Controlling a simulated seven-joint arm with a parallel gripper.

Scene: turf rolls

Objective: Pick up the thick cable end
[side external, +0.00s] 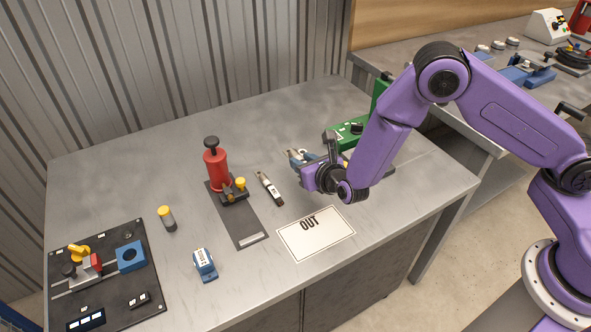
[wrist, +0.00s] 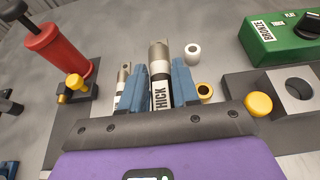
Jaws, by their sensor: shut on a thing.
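The thick cable end (wrist: 160,62) has a grey metal tip and a white label reading THICK. In the wrist view it stands between the two blue fingers of my gripper (wrist: 159,78), which are shut on it. In the side view my gripper (side external: 300,158) is over the back right of the bench, and only a small part of what it holds shows there. I cannot tell whether the cable end is clear of the bench. A second, thinner cable end (side external: 269,188) lies left of my gripper; it also shows in the wrist view (wrist: 123,84), beside the left finger.
A red press (side external: 216,168) stands on a dark strip to the left. A green box (side external: 347,135) marked BRONZE (wrist: 280,30) is at the right. A white ring (wrist: 192,51) and a brass ring (wrist: 205,90) lie near the right finger. An OUT card (side external: 318,240) lies in front.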

